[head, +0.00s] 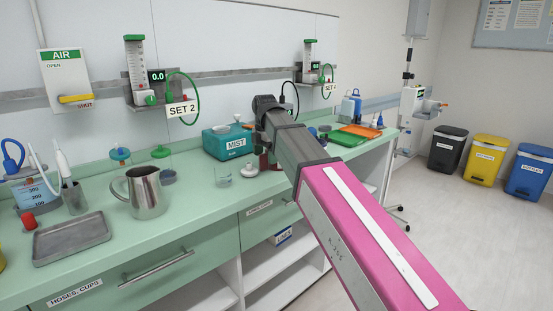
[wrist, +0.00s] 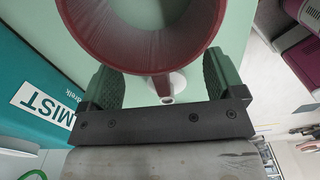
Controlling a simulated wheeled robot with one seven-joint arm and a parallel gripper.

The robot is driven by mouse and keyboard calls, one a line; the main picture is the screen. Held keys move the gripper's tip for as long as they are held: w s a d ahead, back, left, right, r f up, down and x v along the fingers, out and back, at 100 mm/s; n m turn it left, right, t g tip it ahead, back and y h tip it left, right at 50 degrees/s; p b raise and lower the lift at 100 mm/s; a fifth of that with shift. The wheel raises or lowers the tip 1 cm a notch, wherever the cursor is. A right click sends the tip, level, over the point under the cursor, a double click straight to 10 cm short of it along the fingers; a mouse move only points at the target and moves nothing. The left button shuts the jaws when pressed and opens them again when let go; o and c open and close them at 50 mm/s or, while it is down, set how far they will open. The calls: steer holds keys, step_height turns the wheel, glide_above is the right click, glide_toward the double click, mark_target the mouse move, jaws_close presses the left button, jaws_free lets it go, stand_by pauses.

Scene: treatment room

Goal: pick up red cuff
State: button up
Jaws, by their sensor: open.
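The red cuff (wrist: 150,48) is a dark red, hollow round thing at the top of the wrist view, its far side cut off by the frame. My gripper (wrist: 163,78) is open, with one dark green-grey finger at each side of the cuff's near part. I cannot tell whether either finger touches it. In the head view, a dark red patch, likely the cuff (head: 264,161), shows on the counter below the end of my arm, mostly hidden by it.
The teal MIST box (head: 229,141) stands close to the left of my gripper. Green and orange trays (head: 357,131) lie to the right.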

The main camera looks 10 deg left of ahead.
mark_target(266, 169)
steer(key=shift+f, duration=1.5)
jaws_close()
steer(key=shift+r, duration=0.15)
